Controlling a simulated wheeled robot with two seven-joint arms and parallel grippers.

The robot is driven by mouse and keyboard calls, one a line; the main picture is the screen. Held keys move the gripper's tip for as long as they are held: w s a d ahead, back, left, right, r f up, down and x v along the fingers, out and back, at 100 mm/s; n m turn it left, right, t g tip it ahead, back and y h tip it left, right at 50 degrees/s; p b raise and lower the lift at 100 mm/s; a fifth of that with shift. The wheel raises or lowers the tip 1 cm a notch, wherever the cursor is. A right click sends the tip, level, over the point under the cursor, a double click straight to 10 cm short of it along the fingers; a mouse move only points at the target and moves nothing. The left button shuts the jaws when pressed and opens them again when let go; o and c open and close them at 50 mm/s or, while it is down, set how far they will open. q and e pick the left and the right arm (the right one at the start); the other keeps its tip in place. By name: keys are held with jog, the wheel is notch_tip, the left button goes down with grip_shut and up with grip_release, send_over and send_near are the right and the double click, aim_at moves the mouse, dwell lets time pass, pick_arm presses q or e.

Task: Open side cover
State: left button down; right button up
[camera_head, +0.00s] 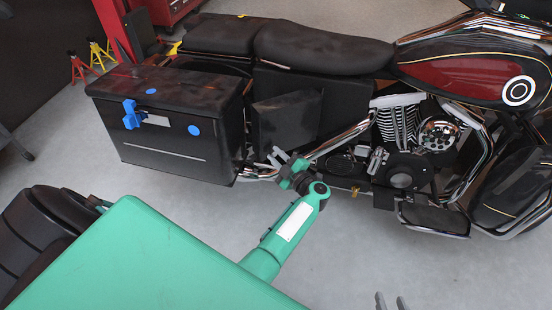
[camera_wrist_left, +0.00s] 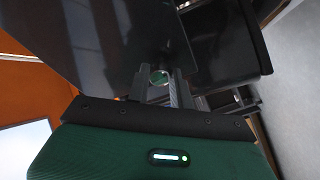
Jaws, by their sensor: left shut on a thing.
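The side cover (camera_head: 287,118) is a dark panel on the motorcycle's flank, below the seat and right of the saddlebag. It looks tilted, its outline standing out from the frame behind. My left gripper (camera_head: 275,156) is at its lower edge, shut on it. In the left wrist view my left gripper's fingers (camera_wrist_left: 158,82) meet the edge of the dark, glossy cover (camera_wrist_left: 95,40); a small round greenish part shows between them. The exact grip is partly hidden.
The black saddlebag (camera_head: 175,158) with blue clips is close left of the cover. The engine (camera_head: 400,140) and exhaust pipes are to the right. The seat (camera_head: 320,48) is above. Grey floor is free below the motorcycle.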

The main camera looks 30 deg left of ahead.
pick_arm(q)
jog(key=shift+s, duration=0.1)
dwell(0.3)
jog(key=c, duration=1.2)
grip_release()
jog(key=shift+f, duration=0.1)
jog(key=shift+c, duration=0.2)
